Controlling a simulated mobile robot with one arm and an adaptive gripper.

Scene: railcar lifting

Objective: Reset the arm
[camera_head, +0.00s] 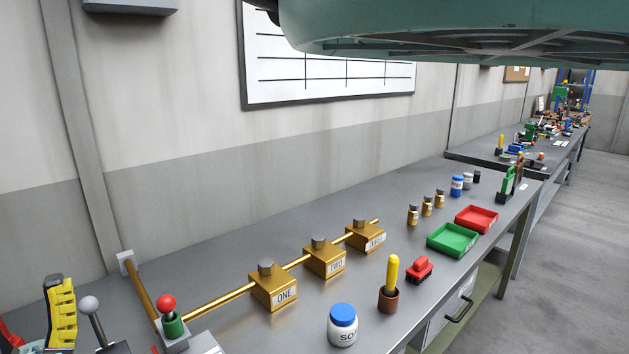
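My arm and gripper do not show in this head view, so their pose and finger state are hidden. The view looks along a long grey metal workbench (228,244) against a wall. Three brass blocks labelled ONE (273,289), TWO (325,261) and a third (366,237) sit in a row on a brass rod.
A red-knobbed lever (167,304) stands front left near a yellow-handled item (61,312). A white jar with a blue lid (343,326), a yellow-handled tool (391,275), a green tray (453,240) and a red tray (476,219) line the bench. A large teal structure (430,28) hangs overhead.

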